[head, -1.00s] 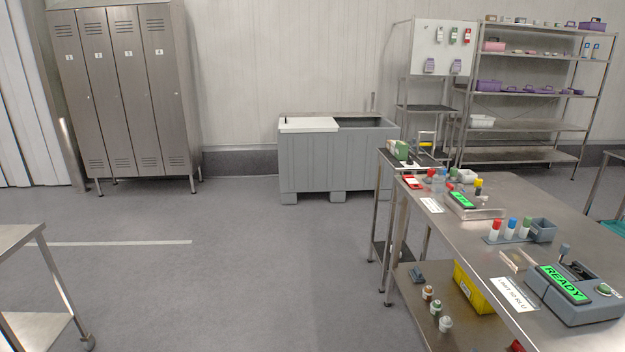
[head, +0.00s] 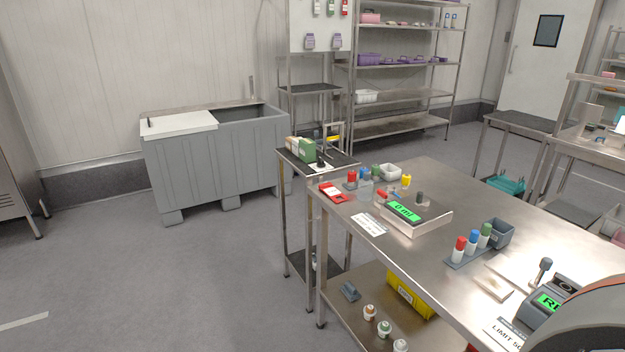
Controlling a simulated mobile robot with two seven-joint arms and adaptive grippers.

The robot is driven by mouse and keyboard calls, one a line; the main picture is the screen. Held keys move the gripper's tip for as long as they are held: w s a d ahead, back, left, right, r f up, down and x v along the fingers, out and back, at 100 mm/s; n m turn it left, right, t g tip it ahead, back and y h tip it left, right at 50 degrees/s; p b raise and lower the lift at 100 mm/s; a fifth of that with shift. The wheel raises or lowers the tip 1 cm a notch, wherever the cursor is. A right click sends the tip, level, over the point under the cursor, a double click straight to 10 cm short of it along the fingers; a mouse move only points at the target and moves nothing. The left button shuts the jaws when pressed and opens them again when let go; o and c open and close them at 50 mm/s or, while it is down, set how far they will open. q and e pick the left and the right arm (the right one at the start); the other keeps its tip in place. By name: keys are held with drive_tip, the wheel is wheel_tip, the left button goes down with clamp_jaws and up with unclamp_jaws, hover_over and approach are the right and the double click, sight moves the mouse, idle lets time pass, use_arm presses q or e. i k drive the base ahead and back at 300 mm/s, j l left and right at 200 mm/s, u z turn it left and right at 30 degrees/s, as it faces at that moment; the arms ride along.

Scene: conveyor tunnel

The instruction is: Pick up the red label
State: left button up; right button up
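A flat red piece with a white patch (head: 334,193), which looks like the red label, lies at the far left corner of the steel table (head: 440,180). It is small in the head view, so I cannot read it. Nothing covers it. Neither of my grippers is in view. A rounded grey link with an orange edge, which seems to be part of my arm, fills the lower right corner and hides part of the table and a device there.
Near the red piece stand small capped bottles (head: 352,179), a white tub (head: 390,172) and a scale with a green display (head: 415,213). A rack of capped tubes (head: 468,252) is nearer. A grey bin (head: 215,160) stands at the back left. The floor left of the table is clear.

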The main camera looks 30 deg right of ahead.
sight(328, 189)
drive_tip(key=i+z, duration=0.2)
drive_tip(key=i, duration=0.25)
drive_tip(key=i+j+z, duration=0.2)
drive_tip(key=i, duration=0.2)
drive_tip(key=i+j+z, duration=0.2)
drive_tip(key=i, duration=0.2)
drive_tip(key=i+j+z, duration=0.1)
drive_tip(key=i+z, duration=0.25)
drive_tip(key=i+j+z, duration=0.15)
drive_tip(key=z, duration=0.2)
drive_tip(key=i+j+z, duration=0.2)
drive_tip(key=z, duration=0.15)
